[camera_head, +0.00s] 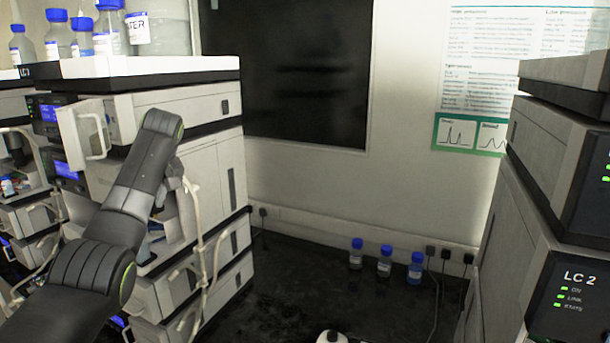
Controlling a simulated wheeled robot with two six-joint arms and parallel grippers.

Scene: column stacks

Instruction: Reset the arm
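My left arm comes in from the lower left and bends at its far joint in front of the left instrument stack (225,180). A grey part that looks like my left gripper (173,188) shows just below that bend, close to the front of the stack. The arm mostly covers it, and its fingers cannot be made out. I cannot tell whether it touches the stack or holds anything. My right gripper is not in view.
An open white door panel (84,130) juts from the left stack beside my arm. Blue-capped bottles (112,30) stand on top. The LC 2 stack (545,215) stands right. Small bottles (384,262) stand by the wall. The dark bench between the stacks is largely clear.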

